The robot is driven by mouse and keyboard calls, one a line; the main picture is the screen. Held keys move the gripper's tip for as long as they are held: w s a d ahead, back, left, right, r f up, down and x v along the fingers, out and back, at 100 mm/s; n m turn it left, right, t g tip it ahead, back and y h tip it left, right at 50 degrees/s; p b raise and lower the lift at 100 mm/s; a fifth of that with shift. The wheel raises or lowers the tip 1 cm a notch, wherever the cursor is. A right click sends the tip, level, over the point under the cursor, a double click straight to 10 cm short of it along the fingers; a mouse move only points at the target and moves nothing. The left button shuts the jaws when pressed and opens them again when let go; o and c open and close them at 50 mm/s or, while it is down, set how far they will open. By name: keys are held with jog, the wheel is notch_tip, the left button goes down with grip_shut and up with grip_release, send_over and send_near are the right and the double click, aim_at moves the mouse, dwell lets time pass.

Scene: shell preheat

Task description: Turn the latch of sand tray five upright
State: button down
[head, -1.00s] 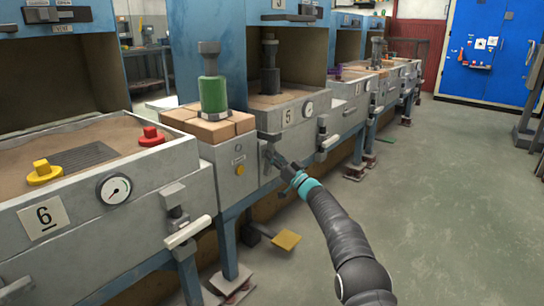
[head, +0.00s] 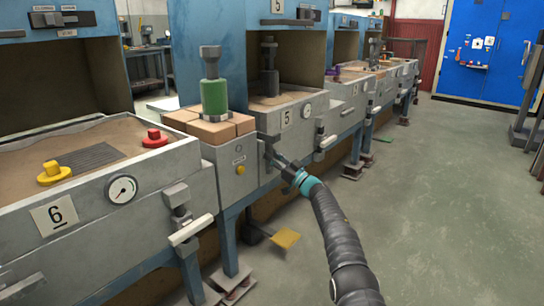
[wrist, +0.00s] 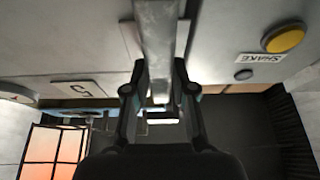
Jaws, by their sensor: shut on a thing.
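Sand tray five (head: 330,105) is a grey metal box with a "5" plate (head: 286,118) and a gauge on its front. Its latch shows in the wrist view as a grey metal bar (wrist: 158,40), running up the picture between my fingers. In the head view the latch (head: 268,150) is small at the left end of the tray front, partly covered by my gripper (head: 277,160). My gripper is shut on the bar, with a finger on each side (wrist: 159,92). The latch's exact tilt is hard to tell.
A grey block with a yellow button (head: 240,171) stands left of tray five, with a green-bodied tool (head: 214,97) on its bricks. A white-handled lever (head: 329,141) is to the right. Tray six (head: 50,245) is nearer left. A yellow pedal (head: 285,238) sits low. The right floor is clear.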

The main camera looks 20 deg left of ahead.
jog(key=shift+s+a+f, duration=0.15)
jog(key=shift+a+f, duration=0.2)
jog(key=shift+a, duration=0.05)
jog(key=c, duration=1.2)
grip_release()
jog(key=shift+o, duration=1.2)
jog(key=shift+a+f, duration=0.2)
jog(key=shift+s+a, duration=0.1)
jog(key=shift+a, duration=0.15)
jog(key=shift+w+d+r, duration=0.25)
jog(key=shift+w+d, duration=0.1)
jog(key=shift+d, duration=0.3)
jog(key=v, duration=1.2)
jog(key=shift+s+a, duration=0.1)
